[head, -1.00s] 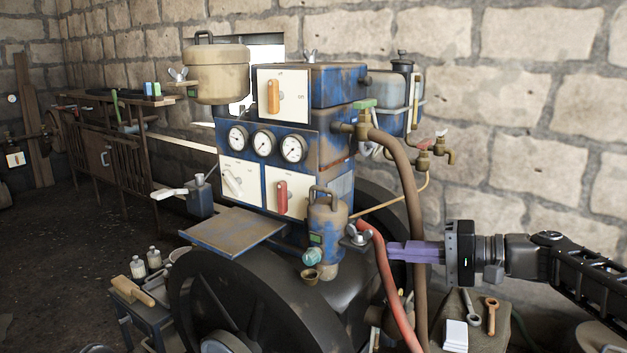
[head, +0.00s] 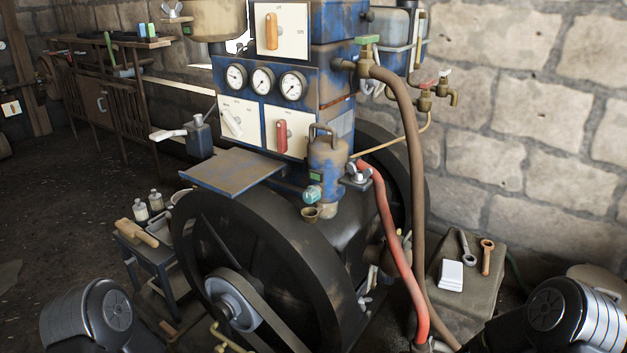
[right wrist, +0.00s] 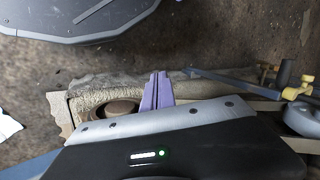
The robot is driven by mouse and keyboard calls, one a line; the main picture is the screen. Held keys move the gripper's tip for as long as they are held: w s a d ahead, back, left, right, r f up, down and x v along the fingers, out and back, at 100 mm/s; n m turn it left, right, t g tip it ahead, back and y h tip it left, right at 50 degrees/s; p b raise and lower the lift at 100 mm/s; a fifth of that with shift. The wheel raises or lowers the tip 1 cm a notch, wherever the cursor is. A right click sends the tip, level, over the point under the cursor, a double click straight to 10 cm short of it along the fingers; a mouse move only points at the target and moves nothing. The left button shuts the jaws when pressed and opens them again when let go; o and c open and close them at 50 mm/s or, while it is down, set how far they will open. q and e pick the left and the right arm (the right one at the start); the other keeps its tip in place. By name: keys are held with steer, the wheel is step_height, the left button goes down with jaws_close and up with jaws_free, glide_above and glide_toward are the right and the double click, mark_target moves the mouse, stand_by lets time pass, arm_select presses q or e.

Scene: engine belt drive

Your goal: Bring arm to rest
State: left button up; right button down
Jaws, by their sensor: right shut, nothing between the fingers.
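My right gripper shows in the right wrist view, with its two purple fingers (right wrist: 157,92) together and nothing between them. Below the fingers and partly hidden by the gripper is a pale, rough-edged slab with a dark round part (right wrist: 118,110). In the head view only dark rounded links of my two arms show, at the bottom left and bottom right. Neither gripper is in the head view. The engine (head: 265,75) stands in the middle, with a blue panel, gauges, switches and a large black flywheel (head: 300,265). The belt (head: 275,310) runs round a grey pulley (head: 233,300).
A stone block (head: 470,285) at the right carries two wrenches (head: 487,256) and a white pad (head: 450,275). A red hose (head: 388,215) and brown pipe (head: 413,170) hang in front of the wall. A small bench (head: 150,255) stands left of the flywheel. The floor further left is clear.

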steer(key=s+f+n, duration=0.2)
steer(key=s+f, duration=0.1)
steer(key=s, duration=0.5)
step_height(320, 180, up, 16)
steer(key=s+p, duration=0.1)
steer(key=p, duration=1.4)
steer(key=shift+a+f+h, duration=0.15)
steer(key=shift+a+h, duration=0.1)
steer(key=shift+h, duration=0.05)
